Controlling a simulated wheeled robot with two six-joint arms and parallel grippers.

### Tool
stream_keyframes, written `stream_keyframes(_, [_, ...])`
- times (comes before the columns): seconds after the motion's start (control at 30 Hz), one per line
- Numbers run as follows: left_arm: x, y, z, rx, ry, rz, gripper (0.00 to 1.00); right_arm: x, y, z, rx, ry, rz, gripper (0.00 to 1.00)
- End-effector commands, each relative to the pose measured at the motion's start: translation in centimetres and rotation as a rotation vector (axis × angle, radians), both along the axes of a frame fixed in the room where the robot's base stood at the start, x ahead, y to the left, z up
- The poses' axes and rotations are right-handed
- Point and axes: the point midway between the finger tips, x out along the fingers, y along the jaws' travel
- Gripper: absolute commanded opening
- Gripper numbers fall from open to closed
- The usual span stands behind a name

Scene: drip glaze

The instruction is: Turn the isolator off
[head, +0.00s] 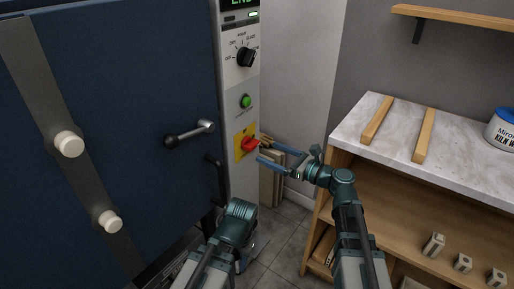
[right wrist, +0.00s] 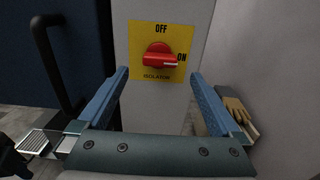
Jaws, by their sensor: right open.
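The isolator is a red rotary knob (head: 250,145) on a yellow plate (head: 240,155), low on the kiln's pale control column. In the right wrist view, the knob (right wrist: 160,58) lies sideways with its white mark toward ON at the right; OFF is printed above it. My right gripper (head: 264,151) is open and empty, facing the plate. In the right wrist view its blue fingers (right wrist: 160,75) are spread wide, one to each side of the knob, and seem short of it. My left arm is low in the middle of the head view; its jaws cannot be made out.
Above the isolator are a green button (head: 246,101) and a black selector dial (head: 246,57). The blue kiln door (head: 110,130) with its handle (head: 190,133) stands left. A workbench (head: 450,150) with two wooden strips is at right.

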Motion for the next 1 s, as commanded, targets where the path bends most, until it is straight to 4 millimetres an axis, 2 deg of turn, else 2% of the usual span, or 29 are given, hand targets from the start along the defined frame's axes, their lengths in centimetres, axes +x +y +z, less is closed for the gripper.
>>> stream_keyframes(0.1, [0.0, 0.0, 0.0, 0.0, 0.0, 0.0, 0.44, 1.6, 2.0, 0.0, -0.001, -0.001, 0.003, 1.0])
stream_keyframes(0.3, [0.0, 0.0, 0.0, 0.0, 0.0, 0.0, 0.44, 3.0, 4.1, 0.0, -0.001, -0.001, 0.002, 1.0])
stream_keyframes(0.5, [0.0, 0.0, 0.0, 0.0, 0.0, 0.0, 0.44, 3.6, 5.0, 0.0, -0.001, -0.001, 0.0, 1.0])
stream_keyframes(0.8, [0.0, 0.0, 0.0, 0.0, 0.0, 0.0, 0.44, 3.6, 5.0, 0.0, -0.001, -0.001, 0.0, 1.0])
stream_keyframes(1.0, [0.0, 0.0, 0.0, 0.0, 0.0, 0.0, 0.44, 3.6, 5.0, 0.0, -0.001, -0.001, 0.0, 0.64])
